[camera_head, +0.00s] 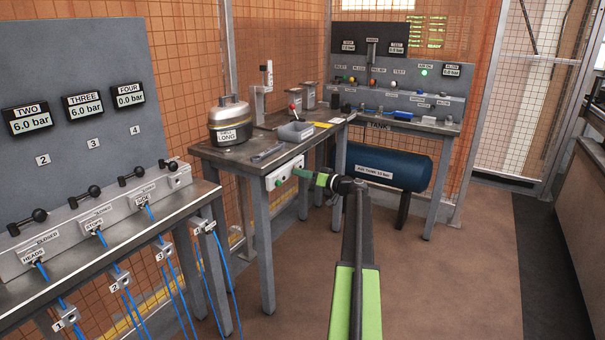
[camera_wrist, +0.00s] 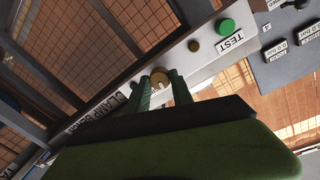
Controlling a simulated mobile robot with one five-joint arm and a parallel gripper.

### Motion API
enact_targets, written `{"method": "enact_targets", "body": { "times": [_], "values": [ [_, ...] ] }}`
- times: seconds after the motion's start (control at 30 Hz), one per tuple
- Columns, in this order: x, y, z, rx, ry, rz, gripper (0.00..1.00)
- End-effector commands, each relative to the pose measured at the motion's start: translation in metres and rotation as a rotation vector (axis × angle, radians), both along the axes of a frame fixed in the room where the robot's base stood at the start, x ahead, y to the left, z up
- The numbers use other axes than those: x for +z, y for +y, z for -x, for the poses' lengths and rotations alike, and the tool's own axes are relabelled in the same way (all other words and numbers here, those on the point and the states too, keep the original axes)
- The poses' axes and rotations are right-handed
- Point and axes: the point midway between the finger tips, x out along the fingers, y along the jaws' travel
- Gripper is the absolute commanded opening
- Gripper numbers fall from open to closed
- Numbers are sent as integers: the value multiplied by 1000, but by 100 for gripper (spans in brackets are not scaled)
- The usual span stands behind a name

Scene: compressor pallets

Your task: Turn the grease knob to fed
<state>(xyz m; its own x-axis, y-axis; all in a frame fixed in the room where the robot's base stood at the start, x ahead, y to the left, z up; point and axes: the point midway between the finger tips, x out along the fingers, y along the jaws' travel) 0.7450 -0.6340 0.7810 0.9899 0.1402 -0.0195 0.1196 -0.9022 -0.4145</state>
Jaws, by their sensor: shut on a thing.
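A round brass knob (camera_wrist: 158,76) sits on a pale panel (camera_wrist: 208,40), between my gripper's two green fingers in the wrist view. My gripper (camera_wrist: 163,86) is shut on this knob. In the head view my gripper (camera_head: 300,172) reaches the pale panel on the front of the middle bench, and its fingers hide the knob there. I can read no grease or fed marking, so the knob's name and setting cannot be told. The panel carries partly hidden lettering beginning CLAMP and a TEST label beside a green button (camera_wrist: 227,26).
A smaller brass part (camera_wrist: 194,46) lies between knob and green button. A blue tank (camera_head: 390,166) is behind my arm. Left stands a valve bench (camera_head: 160,228); floor at right is clear.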

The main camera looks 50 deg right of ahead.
Motion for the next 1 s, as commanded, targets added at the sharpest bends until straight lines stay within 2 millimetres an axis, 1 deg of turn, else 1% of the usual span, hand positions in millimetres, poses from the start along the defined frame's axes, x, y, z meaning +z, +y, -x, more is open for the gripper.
{"method": "enact_targets", "body": {
  "times": [1.0],
  "values": [
    [1, -3, 1, 0, 231, -928, 0]
  ]
}}
